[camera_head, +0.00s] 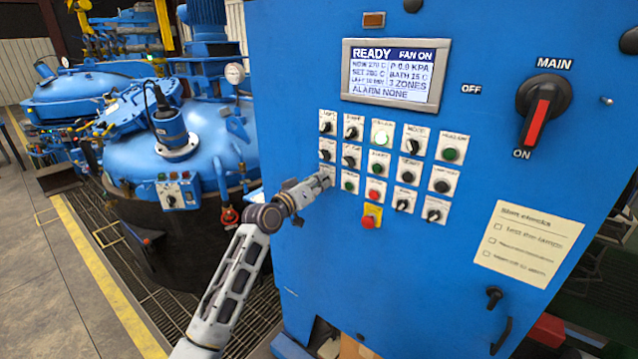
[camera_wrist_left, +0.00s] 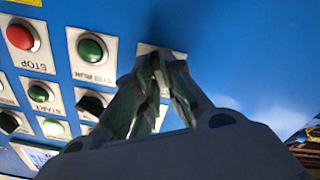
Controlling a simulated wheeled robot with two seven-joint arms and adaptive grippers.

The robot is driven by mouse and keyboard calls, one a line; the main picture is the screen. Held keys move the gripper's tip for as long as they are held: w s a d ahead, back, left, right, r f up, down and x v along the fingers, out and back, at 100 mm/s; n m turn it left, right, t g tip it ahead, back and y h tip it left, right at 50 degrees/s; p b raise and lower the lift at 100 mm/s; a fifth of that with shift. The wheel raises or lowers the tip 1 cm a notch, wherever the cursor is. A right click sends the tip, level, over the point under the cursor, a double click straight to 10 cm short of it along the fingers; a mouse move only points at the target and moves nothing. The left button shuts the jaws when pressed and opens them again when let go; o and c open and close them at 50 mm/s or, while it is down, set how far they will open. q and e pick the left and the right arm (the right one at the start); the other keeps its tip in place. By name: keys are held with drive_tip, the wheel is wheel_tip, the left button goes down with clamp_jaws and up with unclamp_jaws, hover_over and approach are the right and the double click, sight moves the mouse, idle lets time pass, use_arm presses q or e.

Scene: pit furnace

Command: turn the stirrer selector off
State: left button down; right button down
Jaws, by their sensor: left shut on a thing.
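My left gripper (camera_head: 324,181) is at the lower left of the control grid on the blue cabinet. In the left wrist view its fingers (camera_wrist_left: 160,62) are closed together over a white-plated control. The stirrer selector appears to be between them, but its knob and most of its label are hidden, so its setting cannot be read. Right beside it is a green lamp (camera_head: 349,183), labelled something like "STIR RUN" in the left wrist view (camera_wrist_left: 92,49). My right gripper is not in view.
A red stop button (camera_head: 374,194) and a red emergency button on yellow (camera_head: 370,217) are nearby. More selectors, a lit display (camera_head: 394,72) and a main switch (camera_head: 541,104) are on the cabinet. A blue furnace (camera_head: 185,140) stands to the left.

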use_arm(q)
drive_tip(key=c, duration=1.5)
unclamp_jaws()
drive_tip(key=shift+s+a, duration=0.1)
drive_tip(key=shift+v, duration=5.9)
